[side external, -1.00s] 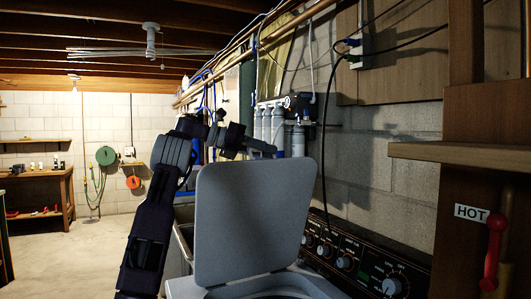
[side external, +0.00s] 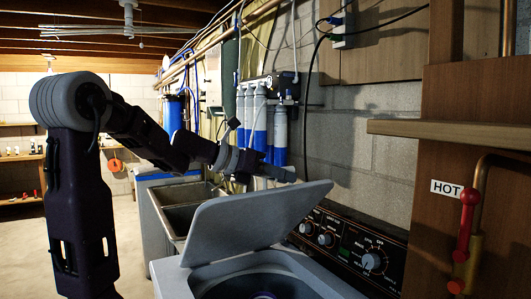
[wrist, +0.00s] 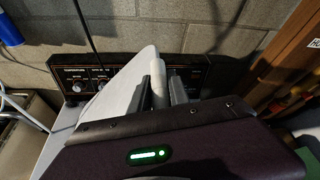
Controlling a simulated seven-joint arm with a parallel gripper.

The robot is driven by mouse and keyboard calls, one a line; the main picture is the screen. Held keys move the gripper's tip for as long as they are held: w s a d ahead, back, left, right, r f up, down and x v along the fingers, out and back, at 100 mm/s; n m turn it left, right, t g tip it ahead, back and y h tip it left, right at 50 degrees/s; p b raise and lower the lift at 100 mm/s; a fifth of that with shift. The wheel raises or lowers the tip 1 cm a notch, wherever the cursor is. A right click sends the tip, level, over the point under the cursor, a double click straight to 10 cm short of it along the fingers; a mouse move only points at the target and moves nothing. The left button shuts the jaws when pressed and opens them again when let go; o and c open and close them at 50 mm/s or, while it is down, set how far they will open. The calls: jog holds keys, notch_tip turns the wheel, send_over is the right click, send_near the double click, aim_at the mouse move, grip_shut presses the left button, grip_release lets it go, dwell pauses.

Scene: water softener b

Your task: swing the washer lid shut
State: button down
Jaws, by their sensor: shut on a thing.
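The grey washer lid (side external: 252,218) stands partly open over the washer (side external: 180,278), tilted down toward the tub opening. The dark round tub (side external: 255,284) shows beneath it. My gripper (side external: 290,175) is at the lid's upper edge in the side view. In the wrist view my gripper (wrist: 161,85) has its two dark fingers around a pale rounded piece that appears to be the lid's edge, and is shut on it. The lid also shows as a pale slanted panel (wrist: 128,88) left of the fingers. The gripper housing hides the lower part of the lid there.
The control panel (side external: 345,250) with its knobs runs along the back of the washer, against the block wall. A sink (side external: 185,205) stands beyond the washer. A wooden shelf (side external: 455,133) and a red-handled valve (side external: 468,215) are at the right.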

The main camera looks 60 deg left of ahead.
jog(key=d+f, duration=0.6)
jog(key=shift+d, duration=0.25)
jog(key=shift+w, duration=0.1)
jog(key=c, duration=1.3)
grip_release()
jog(key=shift+w+f, duration=0.1)
jog(key=shift+w, duration=0.05)
jog(key=shift+a, duration=0.1)
jog(key=s+r, duration=0.3)
jog(key=r, duration=0.5)
jog(key=shift+a, duration=0.2)
